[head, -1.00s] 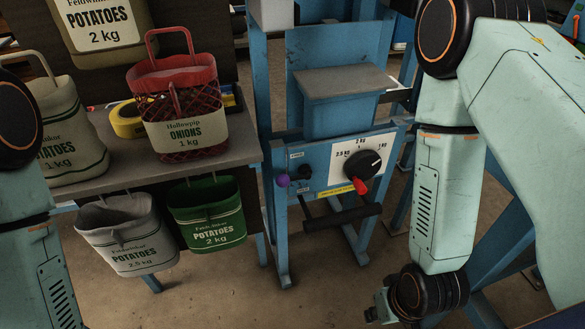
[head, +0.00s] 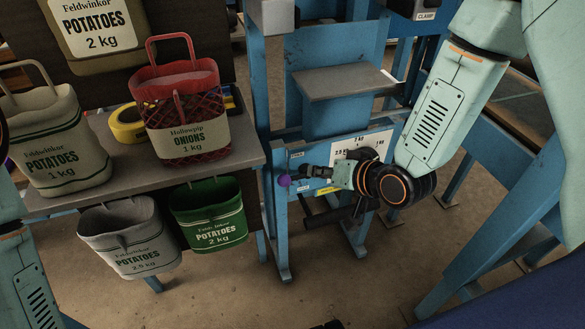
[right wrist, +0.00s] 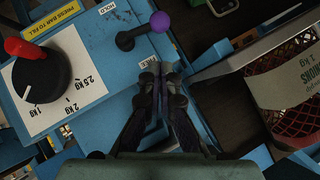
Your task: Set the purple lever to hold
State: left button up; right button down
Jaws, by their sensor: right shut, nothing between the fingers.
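The purple lever is a short black arm with a purple ball knob (head: 284,180), on the front of the blue machine. In the right wrist view the knob (right wrist: 160,22) is at the top centre, and its black arm runs left to a pivot between the HOLD label (right wrist: 106,9) and a second label, probably FREE (right wrist: 145,63). My right gripper (head: 308,174) is close to the lever at the machine's front. Its fingertips (right wrist: 158,66) are together and empty, apart from the knob in the wrist view. Only part of my left arm shows in the head view; its gripper is out of sight.
A black dial with a red tip (right wrist: 38,75) sits on a white weight scale beside the lever. A red onion sack (head: 182,110) stands on the grey shelf (head: 225,150) to the left. Green (head: 208,215) and grey (head: 128,238) potato sacks hang below the shelf.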

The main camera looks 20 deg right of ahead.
jog(key=shift+b+x, duration=1.65)
jog(key=shift+x, duration=3.4)
jog(key=shift+a+f, duration=0.1)
jog(key=shift+f, duration=0.05)
jog(key=shift+s+a, duration=0.1)
jog(key=shift+a, duration=0.05)
